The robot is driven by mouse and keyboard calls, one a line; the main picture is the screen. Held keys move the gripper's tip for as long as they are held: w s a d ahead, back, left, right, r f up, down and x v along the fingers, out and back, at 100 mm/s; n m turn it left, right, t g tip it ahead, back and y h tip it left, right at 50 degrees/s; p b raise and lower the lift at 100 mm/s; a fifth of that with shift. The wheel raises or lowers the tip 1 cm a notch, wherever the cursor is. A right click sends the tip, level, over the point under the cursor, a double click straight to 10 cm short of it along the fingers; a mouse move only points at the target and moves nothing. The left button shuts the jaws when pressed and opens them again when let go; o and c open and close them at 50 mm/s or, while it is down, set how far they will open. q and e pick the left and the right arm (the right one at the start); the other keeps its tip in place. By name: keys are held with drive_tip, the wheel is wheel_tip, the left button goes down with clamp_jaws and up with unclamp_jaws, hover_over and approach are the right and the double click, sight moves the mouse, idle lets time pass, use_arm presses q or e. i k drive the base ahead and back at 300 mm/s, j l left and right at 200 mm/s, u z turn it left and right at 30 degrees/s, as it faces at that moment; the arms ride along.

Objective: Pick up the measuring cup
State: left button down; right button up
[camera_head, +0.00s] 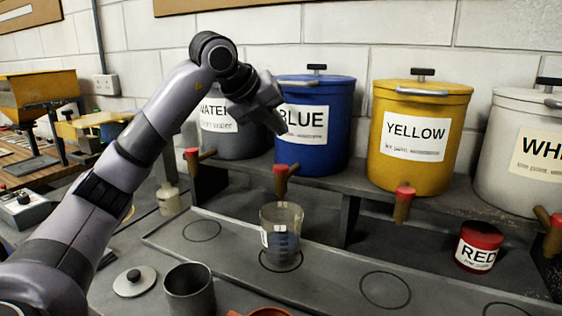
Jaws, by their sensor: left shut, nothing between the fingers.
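The measuring cup (283,238) is clear, with a label and dark markings. It stands upright on the grey tray (330,264), on a drawn circle below the blue container's red-tipped tap (281,178). My left gripper (280,122) is up in front of the blue container (335,140), above the cup and apart from it. Its fingers are shut with nothing between them. My right gripper is not in the view.
The grey water container (243,142), yellow container (420,165) and white container (510,185) stand on the shelf. A small red tin (478,246) sits at right. A grey pot (190,290) and a lid (134,281) lie in front. Other tray circles are empty.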

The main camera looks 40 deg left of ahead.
sight(281, 221)
drive_tip(key=k, duration=1)
